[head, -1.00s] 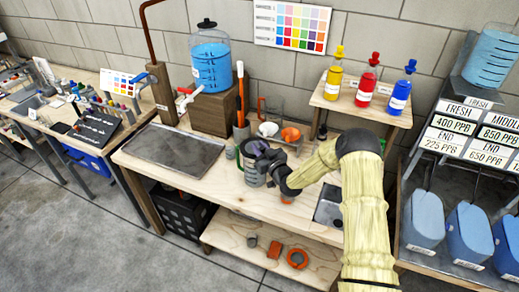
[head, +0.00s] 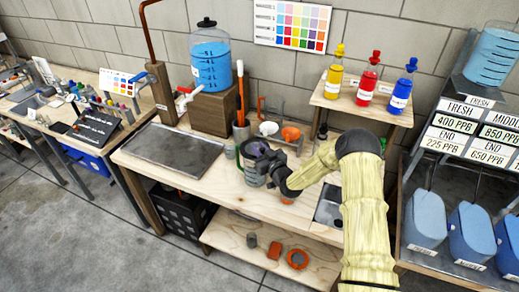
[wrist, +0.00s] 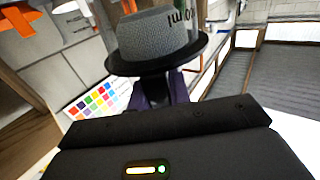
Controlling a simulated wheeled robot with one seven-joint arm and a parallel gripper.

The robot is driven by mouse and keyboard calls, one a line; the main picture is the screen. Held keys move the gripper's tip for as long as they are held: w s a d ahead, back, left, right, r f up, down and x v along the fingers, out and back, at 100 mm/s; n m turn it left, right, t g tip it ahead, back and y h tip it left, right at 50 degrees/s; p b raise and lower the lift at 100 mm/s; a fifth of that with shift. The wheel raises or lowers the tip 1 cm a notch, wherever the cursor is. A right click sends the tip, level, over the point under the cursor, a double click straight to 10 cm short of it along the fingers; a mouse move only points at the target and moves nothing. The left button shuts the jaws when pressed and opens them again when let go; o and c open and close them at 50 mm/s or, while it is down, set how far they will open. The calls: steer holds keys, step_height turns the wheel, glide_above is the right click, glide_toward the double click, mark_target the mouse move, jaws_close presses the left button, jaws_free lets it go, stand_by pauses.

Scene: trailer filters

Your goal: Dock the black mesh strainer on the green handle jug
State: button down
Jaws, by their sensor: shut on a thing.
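The green handle jug (head: 248,178) stands on the wooden bench, its green handle on its left side. My gripper (head: 268,160) is at the jug's upper right. In the wrist view, the strainer shows as a grey mesh basket (wrist: 150,38) with a wide black rim (wrist: 155,64). My gripper's purple fingers (wrist: 163,88) are shut at the rim. Dark printed markings overlap the mesh, and a bit of green shows behind it. The strainer is mostly hidden in the head view. I cannot tell whether its rim rests on the jug.
A metal tray (head: 172,155) lies left of the jug. A blue water tank (head: 211,65) on a wooden block stands behind it. An orange funnel (head: 291,134) and a white one (head: 268,128) sit in a rack just behind my gripper. Coloured bottles stand on a raised shelf (head: 340,108).

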steer(key=shift+f, duration=0.15)
steer(key=c, duration=1.6)
jaws_free()
steer(key=shift+s, duration=0.1)
steer(key=shift+v, duration=5.4)
